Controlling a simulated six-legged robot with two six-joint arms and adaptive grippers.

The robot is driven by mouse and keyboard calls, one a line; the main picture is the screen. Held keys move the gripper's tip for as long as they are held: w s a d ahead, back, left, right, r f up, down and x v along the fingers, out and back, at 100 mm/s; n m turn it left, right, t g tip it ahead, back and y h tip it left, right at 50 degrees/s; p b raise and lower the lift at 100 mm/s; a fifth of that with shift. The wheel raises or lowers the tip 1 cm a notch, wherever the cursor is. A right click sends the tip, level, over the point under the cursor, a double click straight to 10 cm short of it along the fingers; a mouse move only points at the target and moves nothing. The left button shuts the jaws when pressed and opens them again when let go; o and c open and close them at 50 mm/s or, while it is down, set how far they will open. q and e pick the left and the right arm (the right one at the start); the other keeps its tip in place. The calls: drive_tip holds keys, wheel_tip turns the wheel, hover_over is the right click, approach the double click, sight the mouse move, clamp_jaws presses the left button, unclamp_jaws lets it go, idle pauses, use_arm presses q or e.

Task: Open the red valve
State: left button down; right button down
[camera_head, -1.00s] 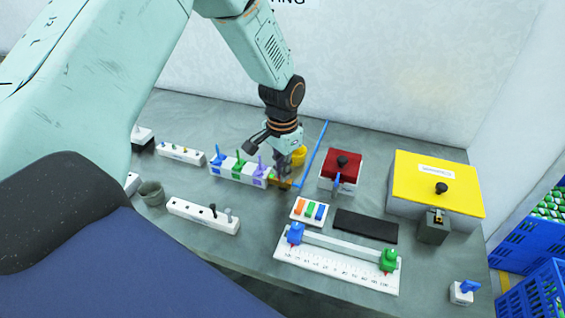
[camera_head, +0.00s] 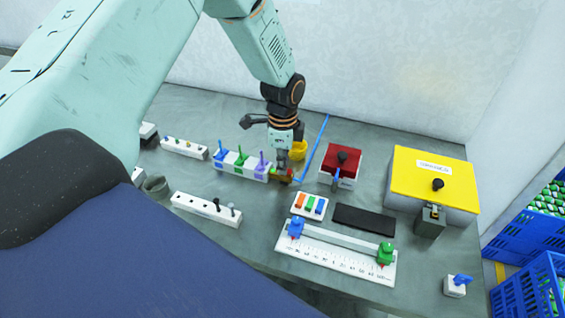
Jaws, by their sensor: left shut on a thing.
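A small red part, which looks like the red valve (camera_head: 286,179), sits at the right end of the white block (camera_head: 242,166) that carries blue, green and purple handles. A green bit shows beside it. My left gripper (camera_head: 282,164) points down from above, right at this spot, and is shut on the valve's handle. The fingers and wrist hide most of the handle, so its exact angle cannot be told. My right gripper is not in view.
A yellow cup (camera_head: 299,151) and a blue line (camera_head: 314,147) are just behind the gripper. A red-lidded box (camera_head: 342,160) and a yellow-lidded box (camera_head: 434,178) stand to the right. A ruled slider board (camera_head: 335,256) lies in front.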

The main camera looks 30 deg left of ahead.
use_arm(q)
drive_tip(key=shift+m, duration=0.8)
drive_tip(key=c, duration=1.5)
unclamp_jaws()
drive_tip(key=shift+w, duration=0.1)
drive_tip(key=shift+r, duration=5.95)
